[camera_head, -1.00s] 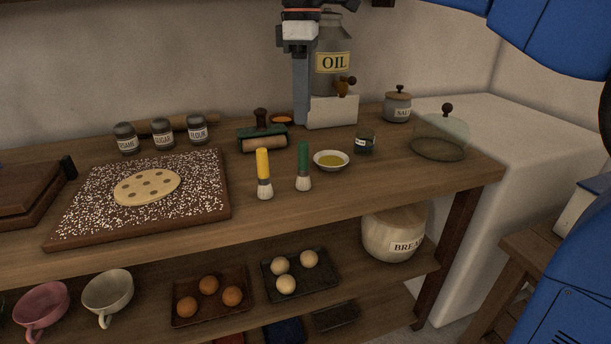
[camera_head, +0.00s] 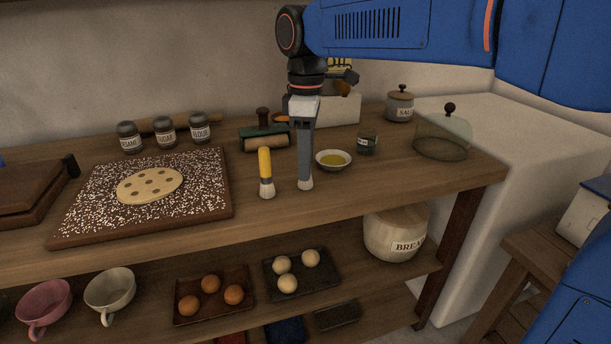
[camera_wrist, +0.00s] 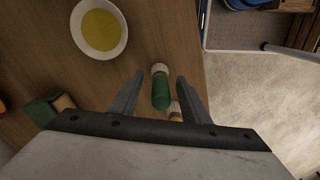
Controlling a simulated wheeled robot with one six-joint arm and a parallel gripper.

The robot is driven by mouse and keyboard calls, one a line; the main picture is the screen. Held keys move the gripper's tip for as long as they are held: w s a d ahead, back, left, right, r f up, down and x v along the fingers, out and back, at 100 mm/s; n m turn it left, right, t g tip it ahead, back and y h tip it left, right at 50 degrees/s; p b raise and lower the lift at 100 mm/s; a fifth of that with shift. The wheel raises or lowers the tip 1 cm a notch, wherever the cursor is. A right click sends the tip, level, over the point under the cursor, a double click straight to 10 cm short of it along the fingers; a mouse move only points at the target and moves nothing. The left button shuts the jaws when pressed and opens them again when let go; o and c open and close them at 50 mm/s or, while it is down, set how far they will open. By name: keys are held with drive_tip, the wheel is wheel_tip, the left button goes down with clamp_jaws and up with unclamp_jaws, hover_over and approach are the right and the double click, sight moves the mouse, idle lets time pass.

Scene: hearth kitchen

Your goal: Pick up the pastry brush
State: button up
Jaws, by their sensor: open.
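Two pastry brushes stand upright on the wooden table. The yellow-handled brush (camera_head: 265,172) is in plain sight in the head view, left of my gripper (camera_head: 305,183). The green-handled brush (camera_wrist: 160,94) is hidden behind my gripper in the head view. In the wrist view it shows between the two open fingers of my gripper (camera_wrist: 160,78), apart from both. The yellow brush (camera_wrist: 175,113) shows partly there, beside the right finger. My gripper points down and holds nothing.
A bowl of oil (camera_head: 333,160) stands just right of my gripper, with a small dark glass (camera_head: 367,142) beyond it. A green-and-wood roller (camera_head: 264,139) lies behind. A board with dough (camera_head: 215,205) is to the left. The table's front edge is near.

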drive_tip(key=shift+f, duration=0.55)
clamp_jaws()
drive_tip(key=shift+r, duration=0.1)
